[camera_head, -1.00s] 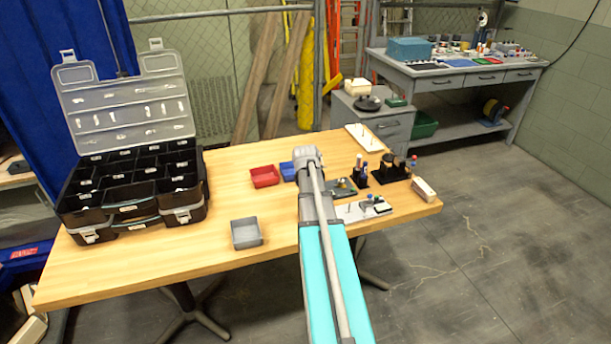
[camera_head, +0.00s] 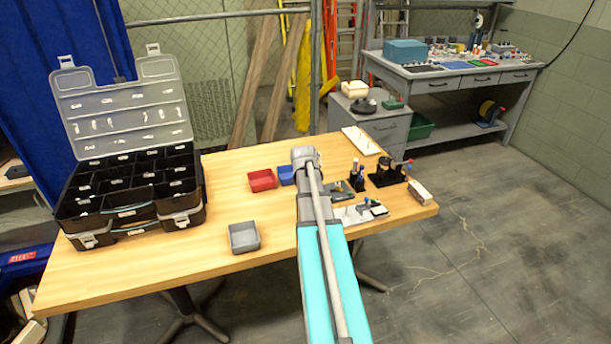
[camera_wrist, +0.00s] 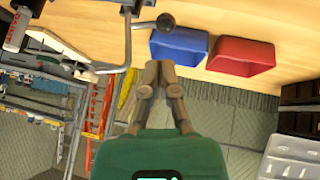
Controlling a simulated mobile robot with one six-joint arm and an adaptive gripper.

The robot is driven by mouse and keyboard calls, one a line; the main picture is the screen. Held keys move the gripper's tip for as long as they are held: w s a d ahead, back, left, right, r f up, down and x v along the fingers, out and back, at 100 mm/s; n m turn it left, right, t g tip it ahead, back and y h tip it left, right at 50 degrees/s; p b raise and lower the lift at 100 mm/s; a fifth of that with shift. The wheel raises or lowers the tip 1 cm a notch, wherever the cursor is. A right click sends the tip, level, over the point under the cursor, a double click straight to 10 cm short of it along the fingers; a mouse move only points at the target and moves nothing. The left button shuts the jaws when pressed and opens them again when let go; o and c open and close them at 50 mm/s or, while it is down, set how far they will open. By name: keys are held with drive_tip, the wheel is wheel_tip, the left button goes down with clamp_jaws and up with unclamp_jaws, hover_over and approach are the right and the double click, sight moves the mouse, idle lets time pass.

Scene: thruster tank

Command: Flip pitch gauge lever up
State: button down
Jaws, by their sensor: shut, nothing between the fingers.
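In the wrist view a bent metal rod with a dark round knob (camera_wrist: 165,22) hangs near the top, just beyond my fingertips. It looks like the gauge lever, but I cannot tell for sure. My gripper (camera_wrist: 159,66) is shut and empty, its tips a little apart from the knob in the picture. Whether they touch it in depth is unclear. In the head view my arm covers the gripper and part of the table fixtures, including a dark plate with small parts (camera_head: 343,190) and a light plate (camera_head: 352,214) with a thin post.
A blue tray (camera_wrist: 180,47) and a red tray (camera_wrist: 240,57) lie near my gripper. A grey tray (camera_head: 244,238) and an open organizer case (camera_head: 130,212) stand to the left. Dark stands (camera_head: 387,177) and a white block (camera_head: 420,193) are to the right.

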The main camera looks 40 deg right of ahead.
drive_tip(key=shift+r, duration=0.1)
drive_tip(key=s+a+r+p, duration=0.2)
drive_tip(key=a+r+p, duration=0.5)
drive_tip(key=r+p, duration=0.3)
drive_tip(key=shift+s+r+p, duration=0.15)
drive_tip(key=shift+r+p, duration=0.25)
drive_tip(key=shift+p, duration=0.1)
idle(0.3)
idle(0.7)
drive_tip(key=s+a+f+n+g+y, duration=0.1)
drive_tip(key=s+a, duration=0.2)
drive_tip(key=a, duration=0.9)
drive_tip(key=s+a+f+n+g+y, duration=0.1)
drive_tip(key=s+a+g+y, duration=0.1)
drive_tip(key=a, duration=1.1)
drive_tip(key=s+a+f+n+g+y, duration=0.1)
drive_tip(key=s+a+g, duration=0.1)
drive_tip(key=a, duration=1)
drive_tip(key=shift+s+a+f+n+y, duration=0.3)
drive_tip(key=shift+s+a+n+y, duration=0.1)
drive_tip(key=shift+s, duration=0.45)
